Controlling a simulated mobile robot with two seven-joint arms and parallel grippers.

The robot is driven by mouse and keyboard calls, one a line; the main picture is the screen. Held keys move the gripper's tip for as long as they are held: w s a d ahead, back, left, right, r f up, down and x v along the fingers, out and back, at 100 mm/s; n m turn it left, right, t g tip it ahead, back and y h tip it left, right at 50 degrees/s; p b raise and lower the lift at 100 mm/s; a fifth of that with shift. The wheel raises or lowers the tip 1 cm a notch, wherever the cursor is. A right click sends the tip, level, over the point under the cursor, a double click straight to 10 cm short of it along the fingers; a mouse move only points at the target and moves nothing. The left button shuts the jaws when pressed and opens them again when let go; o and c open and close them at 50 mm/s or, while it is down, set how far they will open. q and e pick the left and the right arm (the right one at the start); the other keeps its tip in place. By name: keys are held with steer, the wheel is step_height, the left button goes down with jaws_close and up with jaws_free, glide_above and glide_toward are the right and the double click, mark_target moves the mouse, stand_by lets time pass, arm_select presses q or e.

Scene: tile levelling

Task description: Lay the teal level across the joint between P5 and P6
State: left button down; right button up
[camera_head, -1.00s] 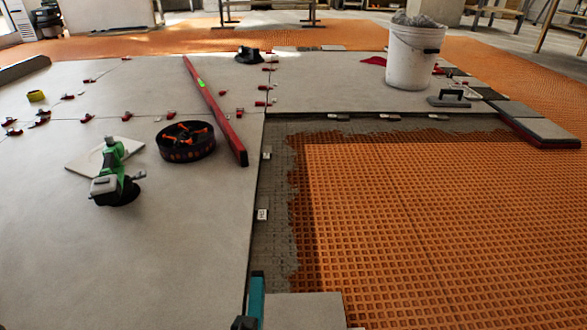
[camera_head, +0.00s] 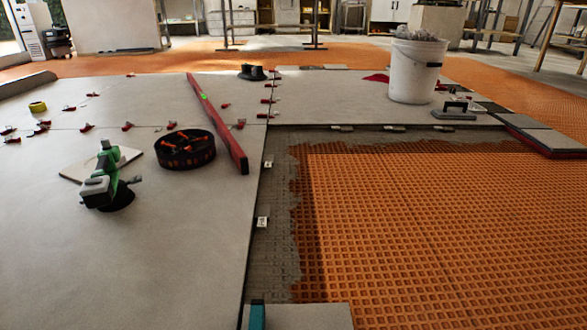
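A teal bar (camera_head: 258,316), which looks like the level, shows only its far end at the bottom edge of the head view. No P5 or P6 marking is readable, so I cannot tell which joint this is. Neither of my grippers is in view.
A red level (camera_head: 218,122), a black tub (camera_head: 185,150) of clips and a green-and-grey tool (camera_head: 107,180) lie on the tiles. A white bucket (camera_head: 413,72) and trowel (camera_head: 456,110) stand beyond. Orange matting (camera_head: 430,230) is bare on the right.

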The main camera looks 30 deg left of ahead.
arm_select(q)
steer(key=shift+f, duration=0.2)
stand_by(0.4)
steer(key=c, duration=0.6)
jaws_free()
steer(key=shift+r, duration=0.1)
